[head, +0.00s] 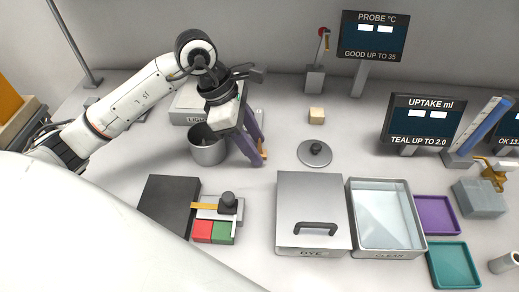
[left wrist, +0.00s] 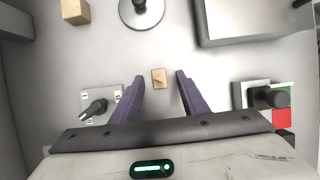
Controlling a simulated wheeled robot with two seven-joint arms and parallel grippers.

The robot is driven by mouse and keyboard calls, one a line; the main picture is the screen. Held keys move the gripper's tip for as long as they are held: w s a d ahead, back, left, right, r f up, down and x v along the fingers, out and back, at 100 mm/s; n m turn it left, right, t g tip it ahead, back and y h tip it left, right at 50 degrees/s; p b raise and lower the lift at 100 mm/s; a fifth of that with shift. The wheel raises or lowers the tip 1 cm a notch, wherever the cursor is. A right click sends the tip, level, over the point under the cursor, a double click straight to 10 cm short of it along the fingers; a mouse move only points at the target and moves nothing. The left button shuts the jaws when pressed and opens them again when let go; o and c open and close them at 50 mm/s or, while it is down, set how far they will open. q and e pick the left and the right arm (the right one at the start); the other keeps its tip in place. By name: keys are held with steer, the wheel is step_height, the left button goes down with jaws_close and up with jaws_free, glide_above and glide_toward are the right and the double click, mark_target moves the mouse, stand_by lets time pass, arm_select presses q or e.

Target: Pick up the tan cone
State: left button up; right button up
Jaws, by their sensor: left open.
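A small tan piece (left wrist: 158,78), probably the tan cone, lies on the bench between the fingertips of my left gripper (left wrist: 159,76) in the left wrist view. Seen from above it looks like a small block, and its cone shape cannot be made out. In the head view an orange-tan bit (head: 264,153) shows beside the purple fingers of my left gripper (head: 258,158), which point down. The left gripper is open, with a gap on both sides of the piece. My right gripper is not in view.
A tan block (head: 316,115) and a round lid with a knob (head: 315,153) stand right of the gripper. A grey metal pot (head: 208,150) is close on its left. The DYE box (head: 310,200) and a switch box (head: 228,205) are nearer the front.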

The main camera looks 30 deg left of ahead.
arm_select(q)
steer(key=shift+w+d+f, duration=0.15)
steer(key=shift+f, duration=0.4)
jaws_close()
steer(key=shift+r, duration=0.1)
step_height(320, 180, up, 10)
steer(key=shift+b, duration=0.3)
